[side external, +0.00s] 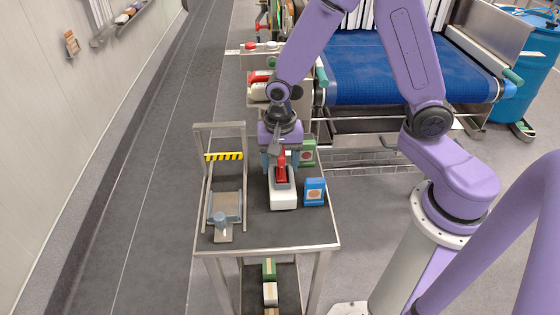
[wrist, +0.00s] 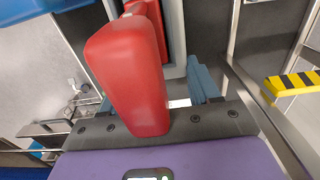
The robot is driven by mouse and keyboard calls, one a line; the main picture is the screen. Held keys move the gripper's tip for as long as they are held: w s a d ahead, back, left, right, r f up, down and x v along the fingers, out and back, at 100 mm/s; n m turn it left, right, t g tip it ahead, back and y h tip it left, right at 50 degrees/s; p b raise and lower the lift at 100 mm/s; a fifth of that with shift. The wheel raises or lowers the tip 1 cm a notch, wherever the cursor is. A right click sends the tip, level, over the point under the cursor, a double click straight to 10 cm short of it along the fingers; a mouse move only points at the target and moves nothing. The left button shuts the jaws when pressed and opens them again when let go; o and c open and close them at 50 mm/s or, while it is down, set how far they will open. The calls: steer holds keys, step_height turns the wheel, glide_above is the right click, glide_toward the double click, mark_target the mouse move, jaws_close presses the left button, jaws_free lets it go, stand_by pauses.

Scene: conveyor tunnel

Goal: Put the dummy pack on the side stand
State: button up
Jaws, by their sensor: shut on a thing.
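My gripper (side external: 279,164) is low over the steel table (side external: 250,237) in the side external view. Whether the white block touches the table top is unclear. A blue pack (side external: 314,192) stands just right of it, and a green pack (side external: 309,152) stands behind. No label tells which thing is the dummy pack. The table is the only stand I can make out.
A metal frame with a black-and-yellow striped bar (side external: 223,156) and a grey block (side external: 224,207) occupies the table's left side. The bar also shows in the wrist view (wrist: 292,84). A blue conveyor belt (side external: 400,68) lies behind. Small boxes (side external: 270,292) sit on the shelf below.

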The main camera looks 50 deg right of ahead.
steer(key=shift+f, duration=0.15)
steer(key=o, duration=1.5)
step_height(320, 180, up, 12)
steer(key=shift+r, duration=0.2)
steer(key=s+d+n, duration=0.1)
steer(key=s+n, duration=0.5)
steer(key=n, duration=0.1)
steer(key=s+d+n, duration=0.1)
steer(key=s+n, duration=0.6)
steer(key=s+d+n, duration=0.2)
steer(key=s+n, duration=0.5)
steer(key=shift+s+r+n, duration=0.15)
steer(key=shift+r+n, duration=0.05)
steer(key=shift+n, duration=0.1)
